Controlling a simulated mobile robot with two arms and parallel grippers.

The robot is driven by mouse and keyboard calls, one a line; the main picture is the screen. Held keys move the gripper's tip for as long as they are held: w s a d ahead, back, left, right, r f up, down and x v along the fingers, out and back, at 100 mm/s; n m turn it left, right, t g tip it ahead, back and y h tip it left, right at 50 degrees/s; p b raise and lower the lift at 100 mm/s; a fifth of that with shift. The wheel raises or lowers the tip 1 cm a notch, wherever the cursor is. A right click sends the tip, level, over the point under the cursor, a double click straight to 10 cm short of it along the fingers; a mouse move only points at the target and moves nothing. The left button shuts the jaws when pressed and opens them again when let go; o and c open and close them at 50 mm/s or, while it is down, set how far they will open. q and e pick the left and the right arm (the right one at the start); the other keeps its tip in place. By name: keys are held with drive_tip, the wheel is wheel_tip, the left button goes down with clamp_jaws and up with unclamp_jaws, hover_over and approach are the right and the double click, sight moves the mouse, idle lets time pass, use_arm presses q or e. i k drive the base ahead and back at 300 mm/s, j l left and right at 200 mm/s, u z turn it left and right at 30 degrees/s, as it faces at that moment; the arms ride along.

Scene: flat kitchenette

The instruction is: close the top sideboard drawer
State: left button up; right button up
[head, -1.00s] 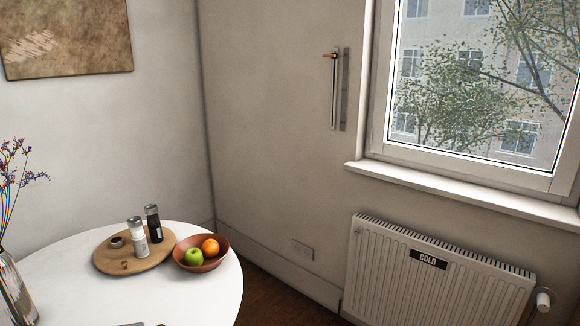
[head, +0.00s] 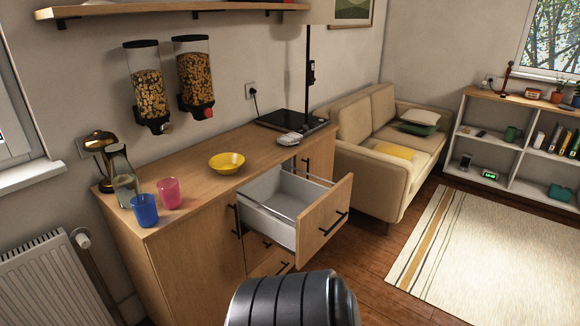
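The top sideboard drawer (head: 325,216) is pulled out from the wooden sideboard (head: 170,262) in the head view. Its front is light wood with a black bar handle (head: 334,224). The inside is pale grey, and the part of it that shows looks empty. More drawers below it are shut, partly hidden by the open one. A dark ribbed part of my own body fills the bottom middle of the view, below the drawer. Neither gripper shows in the head view.
On the sideboard top stand a yellow bowl (head: 227,162), a pink cup (head: 169,192), a blue cup (head: 144,210) and a glass carafe (head: 122,178). A beige sofa (head: 365,170) is beyond the sideboard. Wooden floor and a striped rug (head: 480,250) lie open at right.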

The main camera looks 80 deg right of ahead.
sight(317, 211)
drive_tip(key=z, duration=3)
